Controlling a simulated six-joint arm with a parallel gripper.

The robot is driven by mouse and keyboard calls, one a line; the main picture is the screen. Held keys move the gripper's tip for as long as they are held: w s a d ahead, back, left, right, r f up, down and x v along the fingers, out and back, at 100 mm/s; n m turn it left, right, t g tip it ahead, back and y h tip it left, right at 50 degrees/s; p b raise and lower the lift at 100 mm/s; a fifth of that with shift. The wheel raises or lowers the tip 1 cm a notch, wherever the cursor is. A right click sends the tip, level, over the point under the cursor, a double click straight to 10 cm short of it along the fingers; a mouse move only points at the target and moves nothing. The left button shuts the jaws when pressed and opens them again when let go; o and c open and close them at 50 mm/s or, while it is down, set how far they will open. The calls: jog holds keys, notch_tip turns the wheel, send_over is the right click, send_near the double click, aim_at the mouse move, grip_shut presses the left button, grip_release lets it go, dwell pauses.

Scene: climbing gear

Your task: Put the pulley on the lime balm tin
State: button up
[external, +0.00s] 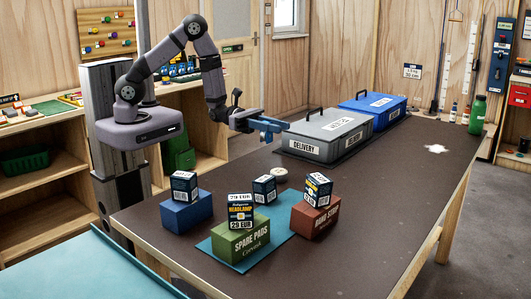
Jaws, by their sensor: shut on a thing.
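My gripper (277,128) is over the far left part of the dark table, in front of the grey delivery case. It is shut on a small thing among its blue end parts. The thing is too small to make out, so I cannot tell if it is the pulley. No pulley shows clearly elsewhere. A small round pale tin-like thing (282,178) lies on the table behind the boxes, below my gripper and apart from it. Its colour and label are too small to tell if it is the lime balm tin.
A grey delivery case (310,149) and a blue case (376,112) stand along the far edge. Small labelled boxes sit on a blue block (187,213), a green block (240,241) and a red-brown block (313,221). A green bottle (477,115) stands far right. The right table is mostly clear.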

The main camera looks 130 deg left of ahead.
notch_tip(320, 180, up, 4)
jog(key=w+b, duration=0.2)
jog(key=b, duration=0.3)
notch_tip(320, 180, up, 4)
jog(key=h+b, duration=0.1)
jog(key=b, duration=0.3)
send_over(281, 174)
jog(key=w+d, duration=0.1)
jog(key=shift+y, duration=0.3)
jog(key=shift+w+a+f+p, duration=0.15)
jog(key=shift+a+f, duration=0.25)
jog(key=shift+f, duration=2.5)
jog(key=shift+w+a+f+p, duration=0.2)
jog(key=shift+a+f, duration=0.25)
jog(key=shift+f, duration=2.45)
jog(key=shift+w+a+f+p, duration=0.15)
jog(key=shift+a+f, duration=0.25)
jog(key=shift+f, duration=2.5)
jog(key=shift+f, duration=0.2)
jog(key=o, duration=1.1)
jog(key=shift+r, duration=0.2)
